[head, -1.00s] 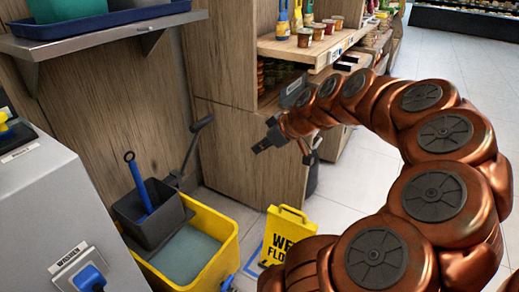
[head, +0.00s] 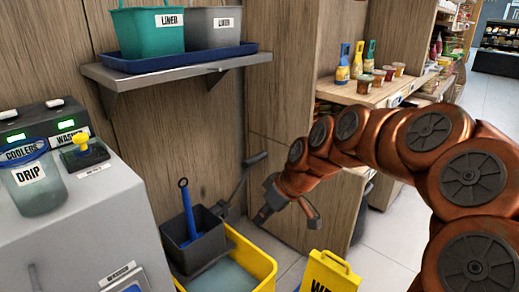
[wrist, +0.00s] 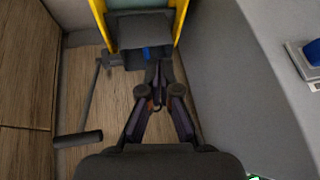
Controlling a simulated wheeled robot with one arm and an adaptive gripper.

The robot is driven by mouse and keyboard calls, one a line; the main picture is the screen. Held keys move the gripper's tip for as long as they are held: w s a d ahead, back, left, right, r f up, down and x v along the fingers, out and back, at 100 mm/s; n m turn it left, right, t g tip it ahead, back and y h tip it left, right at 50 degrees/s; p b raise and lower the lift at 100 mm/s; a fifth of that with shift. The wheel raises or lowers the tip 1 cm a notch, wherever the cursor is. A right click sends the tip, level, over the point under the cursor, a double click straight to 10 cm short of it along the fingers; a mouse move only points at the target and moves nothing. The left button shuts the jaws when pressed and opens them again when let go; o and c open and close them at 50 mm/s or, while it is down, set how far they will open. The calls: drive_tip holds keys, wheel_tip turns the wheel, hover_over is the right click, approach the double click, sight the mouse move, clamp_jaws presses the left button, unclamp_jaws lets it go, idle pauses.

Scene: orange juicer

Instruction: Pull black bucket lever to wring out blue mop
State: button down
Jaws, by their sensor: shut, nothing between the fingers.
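The black lever (head: 238,182) rises tilted from the wringer beside the yellow bucket (head: 262,266), with its handle (head: 254,160) at the top. In the wrist view the lever handle (wrist: 78,138) lies left of my gripper, clearly apart from it. The blue mop (head: 188,212) stands in the dark wringer (head: 206,245); a bit of blue shows in the wrist view (wrist: 153,53). My gripper (head: 262,216) is shut and empty, just right of the lever and below handle height in the head view. In the wrist view its fingertips (wrist: 157,72) meet and point toward the wringer.
A grey machine (head: 90,225) stands left of the bucket. A wooden cabinet (head: 280,110) stands behind my arm. A yellow floor sign (head: 328,272) is right of the bucket. A metal shelf (head: 175,82) with two liner bins hangs above. White floor tiles are free at right.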

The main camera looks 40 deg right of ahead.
drive_tip(key=s+a+f+g, duration=0.1)
drive_tip(key=s+a+g, duration=0.2)
drive_tip(key=a, duration=0.5)
drive_tip(key=s+a+f+m+g+h+p, duration=0.1)
drive_tip(key=s+a, duration=0.3)
drive_tip(key=s, duration=0.4)
drive_tip(key=s+a+f+m+g+h+p, duration=0.1)
drive_tip(key=s+a+g, duration=0.3)
drive_tip(key=s, duration=0.5)
drive_tip(key=shift+s+a+f+g+h, duration=0.2)
drive_tip(key=shift+s+f+g+h, duration=0.15)
drive_tip(key=shift+h, duration=0.25)
drive_tip(key=shift+w+a, duration=0.1)
